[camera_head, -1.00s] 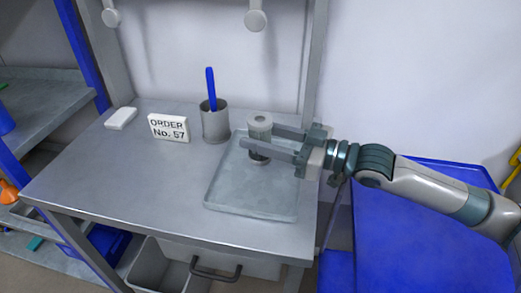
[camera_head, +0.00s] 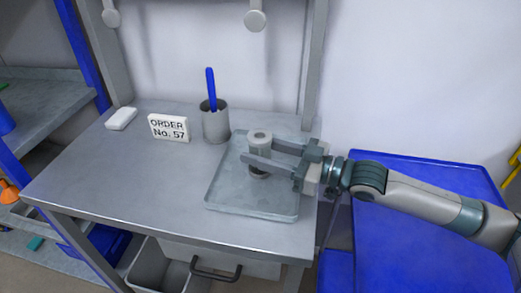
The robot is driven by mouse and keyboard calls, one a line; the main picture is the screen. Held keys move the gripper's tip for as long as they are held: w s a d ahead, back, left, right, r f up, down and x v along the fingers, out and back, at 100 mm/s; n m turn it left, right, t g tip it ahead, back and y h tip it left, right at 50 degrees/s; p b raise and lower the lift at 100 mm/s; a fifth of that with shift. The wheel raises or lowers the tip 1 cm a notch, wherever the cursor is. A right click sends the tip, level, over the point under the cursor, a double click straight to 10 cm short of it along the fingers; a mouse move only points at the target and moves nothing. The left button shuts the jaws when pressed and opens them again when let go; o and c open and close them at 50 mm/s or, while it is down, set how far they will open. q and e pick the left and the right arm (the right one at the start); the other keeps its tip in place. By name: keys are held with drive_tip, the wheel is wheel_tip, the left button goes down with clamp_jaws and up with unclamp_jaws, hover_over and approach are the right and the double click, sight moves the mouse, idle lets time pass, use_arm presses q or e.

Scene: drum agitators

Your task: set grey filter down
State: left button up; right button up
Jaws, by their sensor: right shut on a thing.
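The grey filter (camera_head: 260,138) is a short upright cylinder with a hole in its top. It is at the far part of the shallow grey tray (camera_head: 240,198) on the metal table. My right gripper (camera_head: 260,155) comes in from the right, with its two fingers on either side of the filter, shut on it. The filter's lower end shows below the near finger, at or just above the tray floor; I cannot tell whether it touches. My left gripper is not in view.
A grey cup (camera_head: 215,124) with a blue pen stands left of the tray. An order sign (camera_head: 168,128) and a white block (camera_head: 121,118) are further left. A blue surface (camera_head: 420,230) lies to the right. The table's left front is clear.

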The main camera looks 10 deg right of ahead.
drive_tip(key=o, duration=0.9)
drive_tip(key=shift+o, duration=0.8)
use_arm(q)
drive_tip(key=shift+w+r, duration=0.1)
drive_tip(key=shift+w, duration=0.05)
use_arm(e)
drive_tip(key=shift+d, duration=0.1)
drive_tip(key=shift+s+d, duration=0.35)
drive_tip(key=shift+d, duration=0.2)
drive_tip(key=b+v, duration=0.2)
drive_tip(key=v, duration=0.7)
drive_tip(key=shift+s+d, duration=0.15)
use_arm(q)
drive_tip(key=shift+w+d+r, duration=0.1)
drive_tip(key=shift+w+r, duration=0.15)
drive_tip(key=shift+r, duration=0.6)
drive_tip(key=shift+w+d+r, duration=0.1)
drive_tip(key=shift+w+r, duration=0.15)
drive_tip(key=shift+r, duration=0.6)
use_arm(e)
drive_tip(key=shift+s+d+r, duration=0.1)
drive_tip(key=shift+s+d, duration=0.25)
drive_tip(key=shift+d, duration=0.1)
